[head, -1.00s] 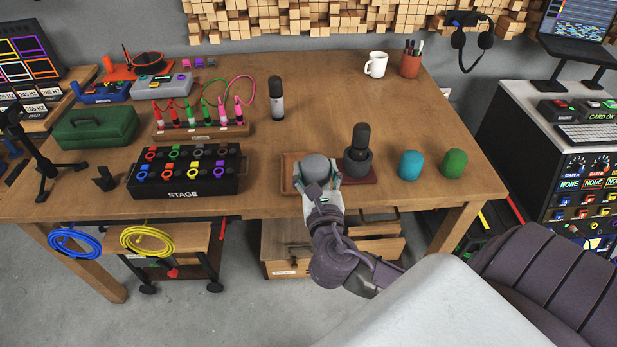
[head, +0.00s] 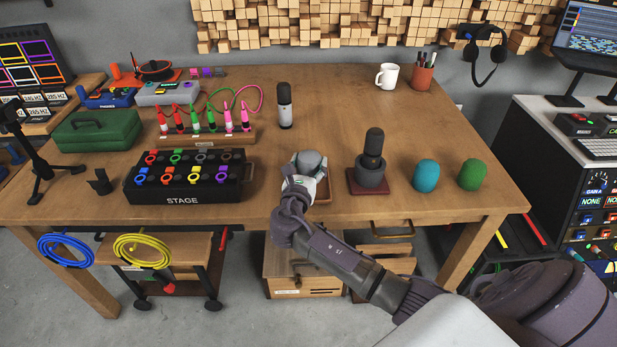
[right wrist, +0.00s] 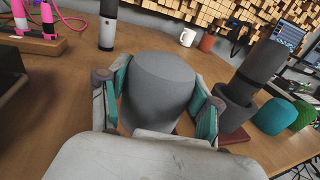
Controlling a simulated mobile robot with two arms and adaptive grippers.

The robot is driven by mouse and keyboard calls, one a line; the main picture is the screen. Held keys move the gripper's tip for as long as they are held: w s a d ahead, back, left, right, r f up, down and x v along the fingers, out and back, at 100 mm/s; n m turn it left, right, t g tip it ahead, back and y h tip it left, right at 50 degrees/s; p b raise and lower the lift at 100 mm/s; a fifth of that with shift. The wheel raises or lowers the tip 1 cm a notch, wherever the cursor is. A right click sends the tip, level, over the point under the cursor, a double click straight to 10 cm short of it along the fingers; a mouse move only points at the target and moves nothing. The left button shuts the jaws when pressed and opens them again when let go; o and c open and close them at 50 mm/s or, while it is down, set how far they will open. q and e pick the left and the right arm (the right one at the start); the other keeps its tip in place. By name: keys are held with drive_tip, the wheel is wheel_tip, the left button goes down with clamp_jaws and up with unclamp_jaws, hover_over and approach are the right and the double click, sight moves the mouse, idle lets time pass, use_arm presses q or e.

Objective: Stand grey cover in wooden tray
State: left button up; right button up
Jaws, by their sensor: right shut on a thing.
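The grey cover (head: 309,161) is a rounded foam windscreen, upright between the fingers of my right gripper (head: 307,180). It also shows large in the right wrist view (right wrist: 158,90), with a teal-padded finger on each side. My right gripper is shut on it. The wooden tray (head: 325,197) lies under and around the gripper near the table's front edge. The cover is over the tray; whether its base touches the tray floor is hidden by the gripper. My left gripper is not in view.
A dark microphone in a grey holder (head: 372,174) stands on a dark red base just right of the tray. Teal (head: 426,174) and green (head: 472,174) covers stand farther right. The black STAGE box (head: 190,178) is at left.

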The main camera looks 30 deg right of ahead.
wheel_tip(320, 180, down, 4)
drive_tip(key=shift+b, duration=0.35)
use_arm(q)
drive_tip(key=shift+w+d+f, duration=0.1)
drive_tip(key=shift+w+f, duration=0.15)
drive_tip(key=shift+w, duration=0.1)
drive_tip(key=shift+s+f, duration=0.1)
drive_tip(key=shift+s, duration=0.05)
use_arm(e)
drive_tip(key=shift+f, duration=0.15)
drive_tip(key=o, duration=0.8)
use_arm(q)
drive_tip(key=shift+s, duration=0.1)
use_arm(e)
drive_tip(key=shift+r, duration=0.2)
drive_tip(key=v, duration=1.2)
drive_tip(key=shift+w, duration=0.1)
